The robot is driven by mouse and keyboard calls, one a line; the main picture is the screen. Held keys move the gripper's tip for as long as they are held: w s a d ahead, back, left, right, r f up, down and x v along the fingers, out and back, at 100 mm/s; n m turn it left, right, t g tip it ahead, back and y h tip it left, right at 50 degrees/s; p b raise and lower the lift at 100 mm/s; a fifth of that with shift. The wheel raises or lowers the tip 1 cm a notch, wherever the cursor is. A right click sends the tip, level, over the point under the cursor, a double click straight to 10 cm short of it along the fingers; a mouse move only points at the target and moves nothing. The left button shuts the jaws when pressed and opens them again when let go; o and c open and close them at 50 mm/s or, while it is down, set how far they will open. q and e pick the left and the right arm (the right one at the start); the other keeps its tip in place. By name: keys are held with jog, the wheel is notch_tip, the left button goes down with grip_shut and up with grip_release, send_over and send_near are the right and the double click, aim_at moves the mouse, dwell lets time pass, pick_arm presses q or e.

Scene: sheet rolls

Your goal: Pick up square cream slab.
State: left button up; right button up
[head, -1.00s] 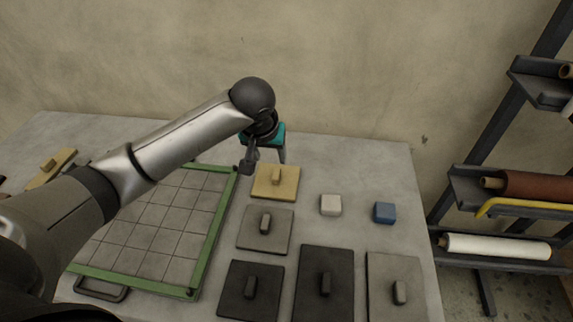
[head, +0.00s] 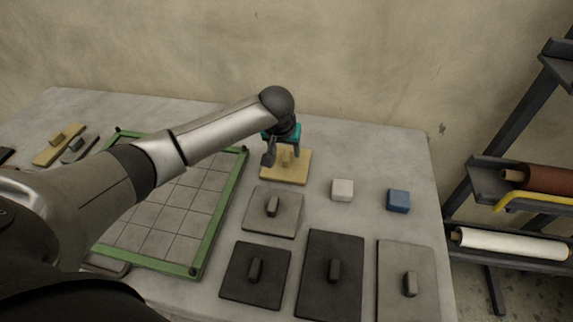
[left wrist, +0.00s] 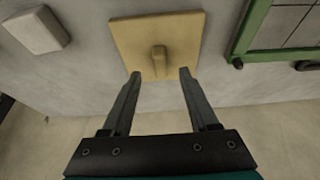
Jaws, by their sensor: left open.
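The square cream slab (head: 297,174) lies flat on the grey table, with a small upright block-shaped handle on its top. It also shows in the left wrist view (left wrist: 130,38), where its handle (left wrist: 158,58) stands near the slab's middle. My left gripper (left wrist: 160,74) is open and empty. Its two fingertips are apart, one to each side of the line of the handle, and look just short of it in that view. In the head view the gripper partly hides the slab's left part. My right gripper is not in view.
A green-framed tile grid (head: 222,215) lies left of the slab. A grey slab (head: 285,222) with a handle is in front of it. White (head: 343,189) and blue (head: 398,201) blocks stand to the right. Dark slabs lie nearer. A roll rack is at the right.

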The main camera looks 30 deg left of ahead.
aim_at(286, 156)
pick_arm(q)
jog(key=shift+b+x, duration=0.6)
jog(key=shift+x, duration=1.4)
jog(key=shift+r, duration=0.1)
grip_shut()
